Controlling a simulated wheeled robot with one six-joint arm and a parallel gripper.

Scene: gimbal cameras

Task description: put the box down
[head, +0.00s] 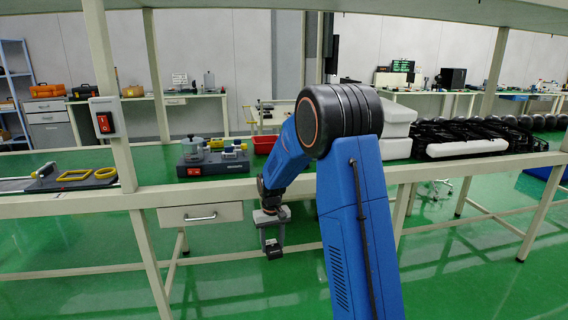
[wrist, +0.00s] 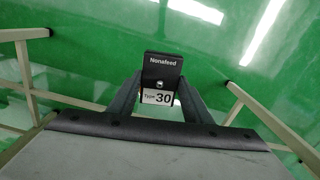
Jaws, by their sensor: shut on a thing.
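A small dark box (wrist: 162,72) with the printed words "Nonafeed" and "Type 30" is held between the two fingers of my gripper (wrist: 160,92) in the wrist view. Green floor lies below it. In the head view my gripper (head: 272,240) hangs in front of the workbench, below the level of its top. The box (head: 273,250) shows there as a small dark shape at the fingertips, apart from any surface.
The green workbench top (head: 235,187) holds a grey device (head: 213,160), a red bin (head: 264,144), white boxes (head: 397,130) and black parts (head: 465,135). A drawer (head: 200,215) sits under its front edge. An upright post (head: 110,95) carries a red switch.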

